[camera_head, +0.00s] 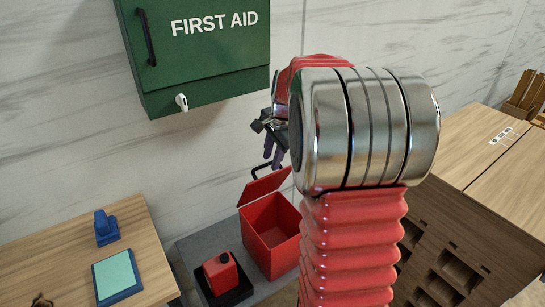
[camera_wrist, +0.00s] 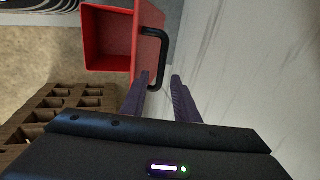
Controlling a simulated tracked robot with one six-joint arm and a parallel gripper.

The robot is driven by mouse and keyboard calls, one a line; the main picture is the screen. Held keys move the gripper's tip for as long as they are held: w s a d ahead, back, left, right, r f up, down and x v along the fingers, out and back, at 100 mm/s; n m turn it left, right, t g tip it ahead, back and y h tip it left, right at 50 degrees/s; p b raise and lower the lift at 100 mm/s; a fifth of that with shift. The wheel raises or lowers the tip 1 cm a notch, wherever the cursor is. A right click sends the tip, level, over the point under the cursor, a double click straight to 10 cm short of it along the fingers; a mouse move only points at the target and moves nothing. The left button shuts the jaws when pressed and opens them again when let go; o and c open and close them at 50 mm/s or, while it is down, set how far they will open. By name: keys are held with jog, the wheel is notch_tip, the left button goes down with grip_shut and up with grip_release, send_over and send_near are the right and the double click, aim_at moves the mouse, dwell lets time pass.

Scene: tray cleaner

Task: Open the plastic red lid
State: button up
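The red box (camera_head: 270,232) stands on a low grey surface, and its inside shows. Its red lid (camera_head: 264,187) is raised and tilted above the back of the opening, with a black handle (camera_head: 268,167) on it. My gripper (camera_head: 271,158) is above the lid, partly hidden by my arm. In the wrist view, the open box (camera_wrist: 108,40), lid (camera_wrist: 148,32) and handle (camera_wrist: 162,55) lie beyond my fingertips (camera_wrist: 161,77). The fingers are apart with nothing between them. The handle's near end is close to the left fingertip; I cannot tell whether they touch.
A red canister (camera_head: 219,272) in a black tray stands left of the box. A wooden table (camera_head: 62,250) holds blue items at left. A green first aid cabinet (camera_head: 200,50) hangs on the marble wall close to my gripper. A wooden slotted cabinet (camera_head: 460,235) stands at right.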

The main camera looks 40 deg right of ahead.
jog(key=shift+c, duration=0.5)
grip_shut()
